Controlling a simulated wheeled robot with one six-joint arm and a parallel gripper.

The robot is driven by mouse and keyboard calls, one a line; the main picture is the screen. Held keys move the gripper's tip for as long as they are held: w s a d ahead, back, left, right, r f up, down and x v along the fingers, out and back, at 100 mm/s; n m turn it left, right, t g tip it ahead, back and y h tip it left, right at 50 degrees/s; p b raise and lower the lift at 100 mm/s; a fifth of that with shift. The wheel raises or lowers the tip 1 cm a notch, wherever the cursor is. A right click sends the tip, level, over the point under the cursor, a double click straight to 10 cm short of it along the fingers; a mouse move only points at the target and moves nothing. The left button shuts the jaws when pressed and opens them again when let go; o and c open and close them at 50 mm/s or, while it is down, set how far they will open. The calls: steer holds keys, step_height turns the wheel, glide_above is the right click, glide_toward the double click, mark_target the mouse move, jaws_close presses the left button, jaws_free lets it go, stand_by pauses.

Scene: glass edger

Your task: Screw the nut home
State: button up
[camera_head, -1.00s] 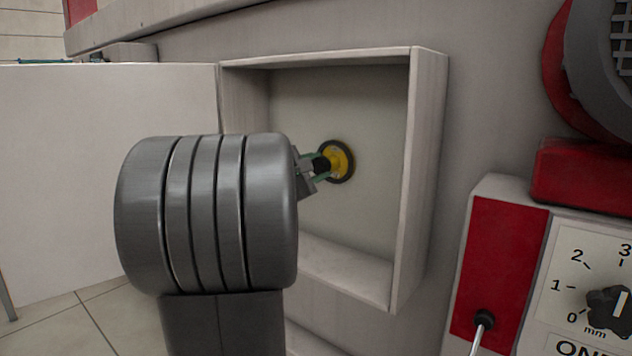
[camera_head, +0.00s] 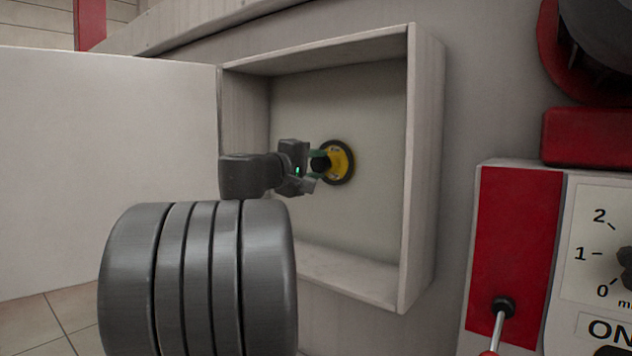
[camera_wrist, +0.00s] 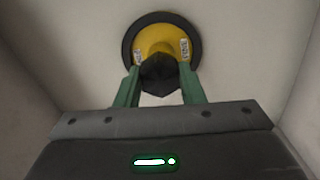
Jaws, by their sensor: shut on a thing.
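The nut (camera_wrist: 160,74) is a dark faceted piece in front of a yellow wheel (camera_wrist: 183,40) with a black rim. My gripper (camera_wrist: 160,88) has its two green fingers closed on either side of the nut. In the head view the nut (camera_head: 320,163) shows as a small dark piece against the yellow wheel (camera_head: 340,161), on the back wall of an open recess. My gripper (camera_head: 318,168) reaches it from the left. The threads and any gap between nut and wheel are hidden.
The box-shaped recess has a pale frame (camera_head: 425,170) on its right side and a lower ledge (camera_head: 345,278). An open white door (camera_head: 110,130) stands at the left. At the right are a red panel (camera_head: 515,240) with a lever and a numbered dial plate (camera_head: 595,235).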

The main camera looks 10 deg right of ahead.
steer(key=m+b, duration=0.5)
steer(key=b, duration=0.1)
steer(key=m+b, duration=0.5)
steer(key=shift+m+b, duration=0.5)
steer(key=shift+m, duration=0.2)
steer(key=shift+r+m, duration=0.25)
steer(key=shift+m, duration=0.95)
steer(key=shift+r+m, duration=0.1)
steer(key=shift+m, duration=0.9)
steer(key=o, duration=1.1)
steer(key=shift+f, duration=0.2)
steer(key=shift+c, duration=0.4)
steer(key=shift+f, duration=0.1)
steer(key=shift+c, duration=0.5)
